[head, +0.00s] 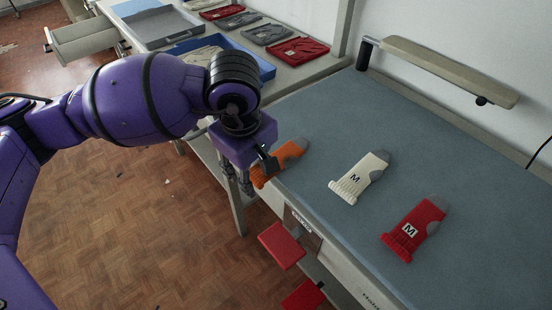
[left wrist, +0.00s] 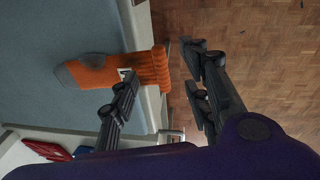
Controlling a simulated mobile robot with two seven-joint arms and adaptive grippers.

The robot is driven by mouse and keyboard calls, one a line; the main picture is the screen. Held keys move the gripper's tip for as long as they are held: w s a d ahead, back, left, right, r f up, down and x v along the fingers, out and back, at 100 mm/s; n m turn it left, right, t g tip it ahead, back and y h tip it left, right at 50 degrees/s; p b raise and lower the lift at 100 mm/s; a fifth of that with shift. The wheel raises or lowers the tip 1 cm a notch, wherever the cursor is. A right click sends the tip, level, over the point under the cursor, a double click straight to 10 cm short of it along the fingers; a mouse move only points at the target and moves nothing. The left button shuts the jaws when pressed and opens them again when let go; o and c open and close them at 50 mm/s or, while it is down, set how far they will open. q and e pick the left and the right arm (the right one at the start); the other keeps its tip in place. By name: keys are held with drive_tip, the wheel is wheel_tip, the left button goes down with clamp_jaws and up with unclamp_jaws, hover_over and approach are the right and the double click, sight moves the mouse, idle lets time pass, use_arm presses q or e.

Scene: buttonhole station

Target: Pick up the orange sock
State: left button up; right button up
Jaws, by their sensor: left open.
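The orange sock (head: 288,157) lies flat near the left front edge of the blue-grey table top (head: 330,110), with a grey toe and a ribbed cuff toward the edge. It also shows in the left wrist view (left wrist: 100,71), with a white label on it. My left gripper (head: 250,180) is open and empty, hanging at the table edge by the sock's cuff and partly covering it in the head view. In the left wrist view its fingers (left wrist: 162,68) appear on either side of the cuff end; the height gap is hard to tell. My right gripper is not in view.
A white sock (head: 360,177) and a red sock (head: 414,231) lie to the right on the table. A beige bar (head: 450,72) stands at the back. A blue tray (head: 262,68) holds pale items on the left bench. Red pads (head: 282,246) sit below the front edge.

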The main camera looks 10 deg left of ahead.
use_arm(q)
drive_tip(key=shift+w+f, duration=0.15)
drive_tip(key=shift+f, duration=0.35)
drive_tip(key=shift+w+f, duration=0.15)
drive_tip(key=shift+f, duration=0.35)
clamp_jaws()
